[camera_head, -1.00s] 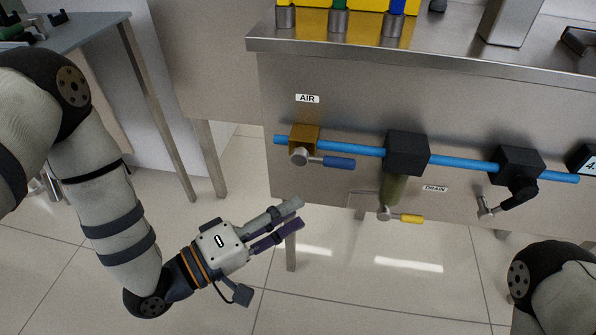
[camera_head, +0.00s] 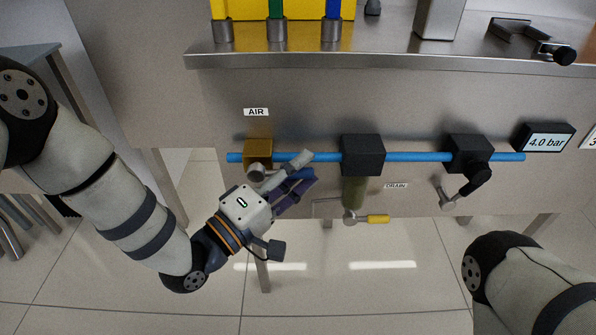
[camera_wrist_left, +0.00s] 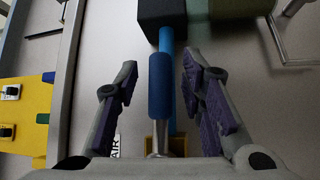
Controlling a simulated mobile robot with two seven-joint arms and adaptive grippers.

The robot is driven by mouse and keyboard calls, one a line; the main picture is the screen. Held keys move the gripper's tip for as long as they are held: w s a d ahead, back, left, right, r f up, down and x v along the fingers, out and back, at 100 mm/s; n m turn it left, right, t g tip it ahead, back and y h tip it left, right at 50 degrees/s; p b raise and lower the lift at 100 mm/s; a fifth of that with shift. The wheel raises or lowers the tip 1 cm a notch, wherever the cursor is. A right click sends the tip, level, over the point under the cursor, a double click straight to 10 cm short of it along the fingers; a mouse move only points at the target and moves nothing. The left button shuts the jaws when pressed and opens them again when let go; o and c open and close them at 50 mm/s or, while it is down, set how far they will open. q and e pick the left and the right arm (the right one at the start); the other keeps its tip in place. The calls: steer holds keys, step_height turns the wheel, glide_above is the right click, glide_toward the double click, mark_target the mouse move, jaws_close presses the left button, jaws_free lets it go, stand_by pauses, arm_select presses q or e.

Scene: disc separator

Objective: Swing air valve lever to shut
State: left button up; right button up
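The AIR valve has a brass body (camera_head: 258,151) on the blue pipe (camera_head: 410,157), under the AIR label (camera_head: 256,112). Its blue lever handle (camera_wrist_left: 160,88) shows in the left wrist view, lying along the pipe. In the head view the gripper hides most of the handle. My left gripper (camera_head: 308,167) is at the lever, with its fingers reaching right along the pipe. In the left wrist view its fingers are open, one on each side of the handle, with gaps between. My right gripper is out of view; only part of that arm shows at lower right.
A black block (camera_head: 362,154) sits on the pipe just right of my left fingertips. The drain's yellow handle (camera_head: 377,219) is below it. Another black valve (camera_head: 469,155) and a 4.0 bar display (camera_head: 545,139) are further right. The steel bench edge (camera_head: 400,63) overhangs above.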

arm_select(q)
steer(key=shift+c, duration=0.2)
jaws_close()
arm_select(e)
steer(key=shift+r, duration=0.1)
